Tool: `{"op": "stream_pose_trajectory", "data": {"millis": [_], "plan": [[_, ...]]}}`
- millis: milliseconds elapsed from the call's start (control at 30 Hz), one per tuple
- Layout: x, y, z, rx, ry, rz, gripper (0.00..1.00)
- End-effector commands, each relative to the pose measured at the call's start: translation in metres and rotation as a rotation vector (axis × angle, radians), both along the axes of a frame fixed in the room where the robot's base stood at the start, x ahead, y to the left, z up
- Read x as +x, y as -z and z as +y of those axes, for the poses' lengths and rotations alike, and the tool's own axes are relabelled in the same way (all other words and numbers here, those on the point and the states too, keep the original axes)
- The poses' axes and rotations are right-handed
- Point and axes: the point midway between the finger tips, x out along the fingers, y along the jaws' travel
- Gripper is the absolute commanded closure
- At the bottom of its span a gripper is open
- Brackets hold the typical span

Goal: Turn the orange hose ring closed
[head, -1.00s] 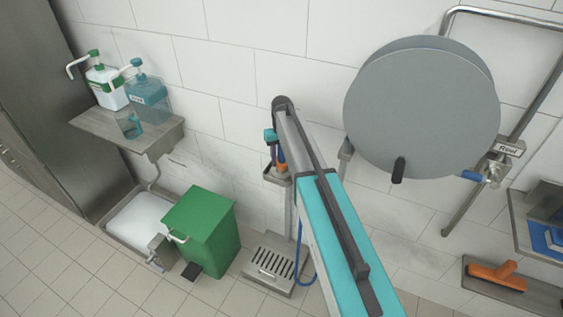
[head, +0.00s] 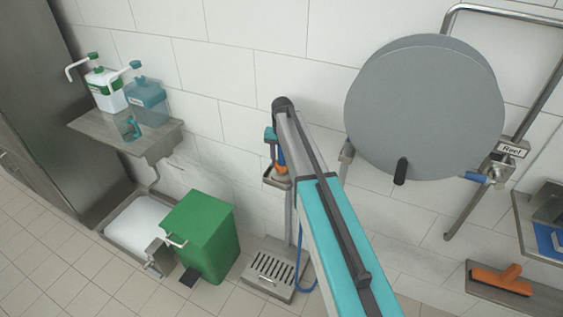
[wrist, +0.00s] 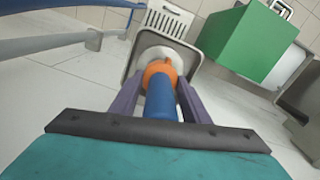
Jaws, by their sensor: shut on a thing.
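The orange hose ring (wrist: 160,72) is in the middle of the wrist view, on the end of a blue hose part (wrist: 160,100), above a pale round fitting (wrist: 167,55) in a grey tray. It has a small tab on its right side. My gripper (wrist: 159,82) has its two purple fingers on either side of the ring, shut on it. In the head view the orange ring (head: 281,168) shows small beside my arm, above a small wall shelf (head: 274,182). My arm hides part of it there. How far the ring is turned cannot be told.
A green bin (head: 203,235) and a slatted floor drain (head: 272,270) are below. A shelf with dispenser bottles (head: 150,98) is at left. A large grey reel (head: 425,110) hangs right of my arm. A blue hose (wrist: 70,20) and grey pipe (wrist: 50,45) run at upper left.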

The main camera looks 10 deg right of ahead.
Motion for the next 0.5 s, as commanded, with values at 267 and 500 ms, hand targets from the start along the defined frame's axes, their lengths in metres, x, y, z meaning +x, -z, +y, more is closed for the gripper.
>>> {"op": "stream_pose_trajectory", "data": {"millis": [267,500], "plan": [[-0.0002,0.0000,0.0001,-0.001,-0.001,0.000,0.55],[-0.0001,0.0000,0.0016,0.000,-0.003,0.000,0.39]]}}
